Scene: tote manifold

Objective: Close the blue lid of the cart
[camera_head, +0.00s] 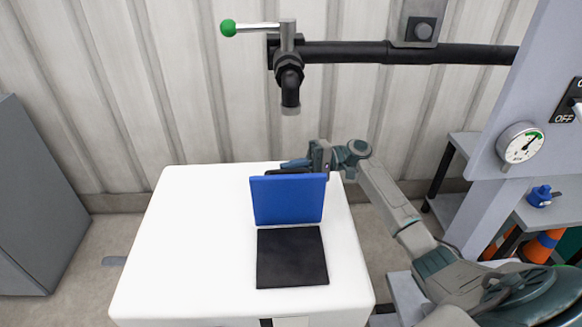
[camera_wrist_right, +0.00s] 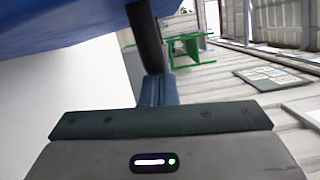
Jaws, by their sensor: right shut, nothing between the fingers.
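The blue lid (camera_head: 288,199) stands raised, near upright, at the back edge of a square dark opening (camera_head: 291,257) in the white top of the cart (camera_head: 200,245). My right gripper (camera_head: 293,166) is shut and empty. It is just behind the lid's upper edge, partly hidden by it; I cannot tell whether it touches. In the right wrist view the lid's blue surface (camera_wrist_right: 60,22) fills the top left, close to the dark finger (camera_wrist_right: 146,40). My left gripper is not in view.
A black pipe (camera_head: 400,53) with a green-knobbed valve (camera_head: 228,28) runs along the wall above the cart. A grey cabinet (camera_head: 35,200) stands at left. A panel with a gauge (camera_head: 520,144) and a shelf with a blue valve (camera_head: 541,196) are at right. The cart top left of the lid is clear.

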